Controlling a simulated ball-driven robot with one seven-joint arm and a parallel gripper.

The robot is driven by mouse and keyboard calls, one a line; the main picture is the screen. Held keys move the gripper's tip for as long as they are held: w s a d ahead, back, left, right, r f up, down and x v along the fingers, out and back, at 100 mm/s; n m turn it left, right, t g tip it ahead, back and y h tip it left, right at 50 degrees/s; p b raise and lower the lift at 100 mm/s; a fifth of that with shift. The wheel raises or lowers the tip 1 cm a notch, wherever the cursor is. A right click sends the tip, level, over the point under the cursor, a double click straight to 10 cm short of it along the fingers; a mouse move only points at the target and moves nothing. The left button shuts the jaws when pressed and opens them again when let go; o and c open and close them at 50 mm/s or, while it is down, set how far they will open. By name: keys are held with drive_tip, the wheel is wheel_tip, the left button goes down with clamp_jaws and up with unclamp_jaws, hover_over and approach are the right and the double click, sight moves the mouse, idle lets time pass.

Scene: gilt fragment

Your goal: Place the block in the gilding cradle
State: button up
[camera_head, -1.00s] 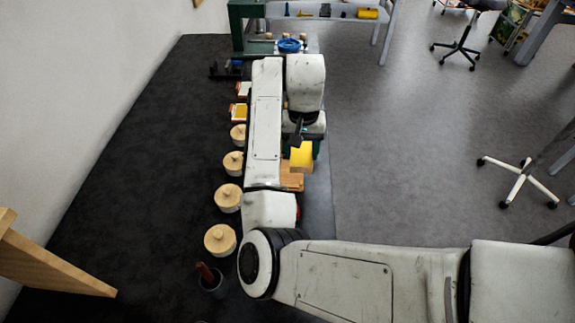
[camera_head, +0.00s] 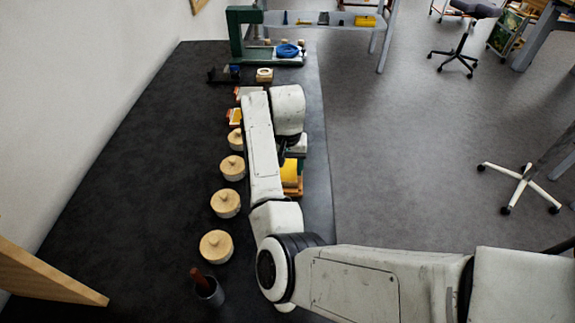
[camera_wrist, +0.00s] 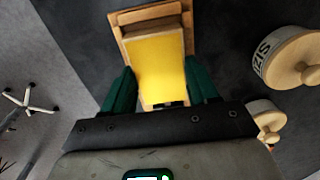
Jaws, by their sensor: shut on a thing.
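The block (camera_wrist: 160,65) has a yellow face and a wood-coloured end. It also shows in the head view (camera_head: 289,173), partly hidden by my arm. My gripper (camera_wrist: 159,78) is shut on it, with one green finger on each side. The wooden gilding cradle (camera_wrist: 122,18) shows behind the block in the wrist view, its rim visible at the top and upper left. In the head view the cradle (camera_head: 298,191) is mostly hidden below the block. The block lines up with the cradle; I cannot tell whether it touches the cradle's floor.
Several lidded pots, one here (camera_head: 225,203), stand in a row left of my arm. A dark cup (camera_head: 208,291) with a brown handle in it stands nearer. A green stand (camera_head: 240,35) and a blue ring (camera_head: 288,50) are at the far end. The dark bench's left side is clear.

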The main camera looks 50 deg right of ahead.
sight(288, 169)
drive_tip(key=shift+f, duration=0.2)
drive_tip(key=o, duration=1.1)
drive_tip(key=shift+c, duration=0.2)
drive_tip(key=shift+r, duration=0.1)
wheel_tip(288, 169, up, 12)
drive_tip(key=p, duration=0.1)
drive_tip(key=shift+p, duration=0.4)
drive_tip(key=shift+r, duration=0.1)
